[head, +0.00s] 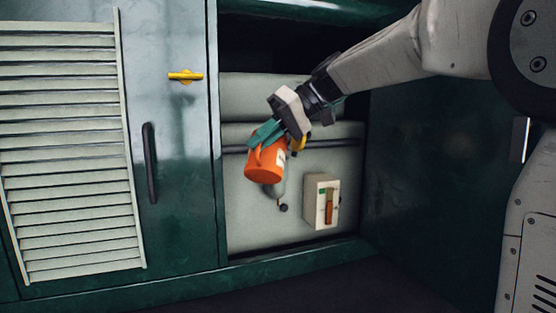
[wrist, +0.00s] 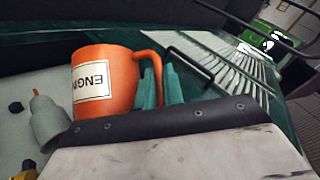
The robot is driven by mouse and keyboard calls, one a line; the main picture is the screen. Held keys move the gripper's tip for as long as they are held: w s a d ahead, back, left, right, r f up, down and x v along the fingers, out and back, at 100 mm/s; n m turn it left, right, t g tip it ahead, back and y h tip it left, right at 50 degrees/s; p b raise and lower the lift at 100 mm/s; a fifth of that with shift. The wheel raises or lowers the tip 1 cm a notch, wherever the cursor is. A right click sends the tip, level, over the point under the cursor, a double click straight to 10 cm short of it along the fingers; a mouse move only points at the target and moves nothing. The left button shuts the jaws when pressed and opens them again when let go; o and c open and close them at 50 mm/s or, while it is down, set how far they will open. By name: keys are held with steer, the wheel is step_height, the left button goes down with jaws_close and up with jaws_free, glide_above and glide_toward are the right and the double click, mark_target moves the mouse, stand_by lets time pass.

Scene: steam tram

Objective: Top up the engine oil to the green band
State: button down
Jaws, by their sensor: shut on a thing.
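My gripper (head: 265,133) is shut on the orange oil jug (head: 265,162). In the head view the jug hangs tilted in front of the grey engine (head: 310,166). A grey rounded fitting (head: 275,189) shows just below it; a grey bottle-like part (wrist: 47,123) with an orange tip stands beside the jug in the wrist view. Any oil inside is hidden. I cannot make out an oil level.
A cream box (head: 311,206) with a green patch and an orange-brown upright bar sits right of the jug. The green door (head: 172,130) at left has a dark handle (head: 150,163) and a yellow latch (head: 186,76). A louvred panel (head: 70,150) lies farther left.

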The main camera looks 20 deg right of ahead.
steer(key=shift+r, duration=0.1)
stand_by(0.5)
steer(key=shift+w+d+r, duration=0.15)
steer(key=shift+w+r, duration=0.1)
steer(key=shift+r, duration=0.5)
steer(key=shift+w+r+y, duration=0.1)
steer(key=shift+r+y, duration=0.05)
steer(key=shift+y, duration=0.15)
stand_by(0.8)
steer(key=shift+w+d+r+m+g, duration=0.1)
steer(key=shift+w+r+m+g, duration=0.05)
steer(key=shift+r+m+g, duration=0.15)
steer(key=shift+w+d+r+m+g, duration=0.1)
steer(key=shift+r+g, duration=0.1)
steer(key=shift+r, duration=0.15)
steer(key=shift+f, duration=0.1)
stand_by(0.5)
steer(key=shift+s+a+f, duration=0.1)
steer(key=shift+s+f, duration=0.1)
steer(key=shift+f, duration=0.15)
steer(key=shift+f, duration=0.15)
stand_by(0.6)
steer(key=shift+s+a+f+t, duration=0.1)
steer(key=shift+s+f+t, duration=0.05)
steer(key=shift+f+t, duration=0.15)
